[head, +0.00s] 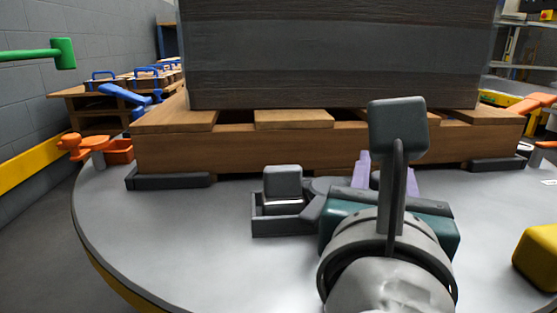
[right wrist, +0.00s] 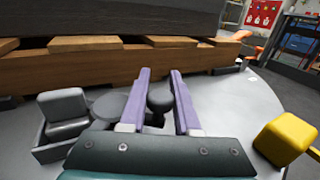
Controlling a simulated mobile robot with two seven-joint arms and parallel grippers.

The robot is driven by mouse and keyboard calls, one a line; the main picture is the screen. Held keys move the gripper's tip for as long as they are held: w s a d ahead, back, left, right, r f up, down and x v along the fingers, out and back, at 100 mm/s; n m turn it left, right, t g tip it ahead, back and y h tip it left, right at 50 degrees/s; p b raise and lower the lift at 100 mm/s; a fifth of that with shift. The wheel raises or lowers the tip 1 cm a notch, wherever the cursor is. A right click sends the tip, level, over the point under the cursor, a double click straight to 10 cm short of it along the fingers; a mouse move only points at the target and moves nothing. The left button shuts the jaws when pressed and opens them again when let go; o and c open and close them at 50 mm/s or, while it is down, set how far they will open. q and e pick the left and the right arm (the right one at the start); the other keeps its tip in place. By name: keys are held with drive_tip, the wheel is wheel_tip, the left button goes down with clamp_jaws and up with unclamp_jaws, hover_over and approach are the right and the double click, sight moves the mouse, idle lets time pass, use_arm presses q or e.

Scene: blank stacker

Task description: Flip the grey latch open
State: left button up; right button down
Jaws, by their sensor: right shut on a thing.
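The grey latch (right wrist: 115,107) lies flat on the round grey table in front of the wooden pallet. In the head view it (head: 325,186) shows as a rounded grey arm beside a dark bracket (head: 284,226) that holds a grey block (head: 283,181). My right gripper (right wrist: 160,80), with purple fingers, is shut on a dark round knob (right wrist: 160,97), seemingly the latch's end. The join between knob and latch is partly hidden by a finger. In the head view my own wrist hides most of the fingers. My left gripper is not in view.
The wooden pallet (head: 240,148) with a large dark load (head: 335,52) stands close behind the latch. A yellow block (head: 538,258) is on the right of the table (head: 165,235). Orange knobs sit at both sides. A green hammer-shaped thing (head: 63,53) shows at upper left. The table's front left is clear.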

drive_tip(key=shift+r+n+y+p, duration=0.1)
drive_tip(key=shift+n+y+p, duration=0.2)
drive_tip(key=shift+p, duration=0.2)
drive_tip(key=n+y+p, duration=0.1)
drive_tip(key=p, duration=0.1)
drive_tip(key=w+n+t+y+p, duration=0.1)
drive_tip(key=y, duration=0.1)
drive_tip(key=shift+w+r+y+p, duration=0.1)
drive_tip(key=shift+r+y+p, duration=0.05)
drive_tip(key=shift+y+p, duration=0.2)
drive_tip(key=shift+w+a+n+t+y+p, duration=0.1)
drive_tip(key=shift+w+n+t+y+p, duration=0.1)
drive_tip(key=shift+n+y, duration=0.3)
drive_tip(key=shift+w+n+t+y+p, duration=0.1)
drive_tip(key=shift+n+y+p, duration=0.1)
drive_tip(key=shift+n+y, duration=0.3)
drive_tip(key=shift+w+a+f+n+y, duration=0.15)
drive_tip(key=shift+n+y, duration=0.1)
drive_tip(key=shift+y, duration=0.35)
drive_tip(key=shift+w+f+n+y, duration=0.15)
drive_tip(key=shift+n+y, duration=0.1)
drive_tip(key=shift+y, duration=0.3)
drive_tip(key=shift+w+a+n+y, duration=0.15)
drive_tip(key=shift+n+y, duration=0.3)
drive_tip(key=shift+y, duration=0.25)
drive_tip(key=shift+w+a+n+y, duration=0.15)
drive_tip(key=shift+n+y, duration=0.3)
drive_tip(key=shift+y, duration=0.25)
